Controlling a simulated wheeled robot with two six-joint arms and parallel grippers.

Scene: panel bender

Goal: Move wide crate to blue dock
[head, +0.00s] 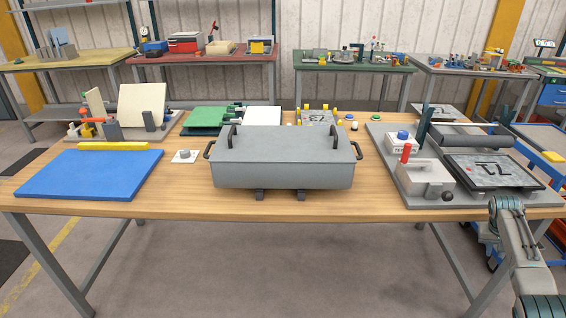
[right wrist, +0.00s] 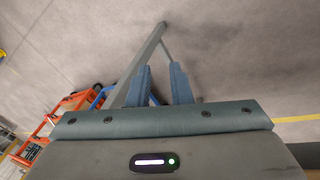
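The wide crate (head: 284,168) is a grey box with a dark loop handle on its left end (head: 208,150) and its right end (head: 358,150). It stands at the middle front of the wooden table, with two dark feet under its front. The blue dock (head: 88,174) is a flat blue mat at the table's left front, bare on top. My right gripper (head: 506,202) is at the table's right front corner, well away from the crate. In the right wrist view its two fingers (right wrist: 161,82) are apart with nothing between them. My left gripper is not in view.
A yellow bar (head: 113,146) lies along the blue mat's back edge. A small grey knob on a white plate (head: 185,155) sits between mat and crate. A grey fixture board (head: 411,185) fills the table's right side. Green and white plates (head: 215,118) stand behind the crate.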

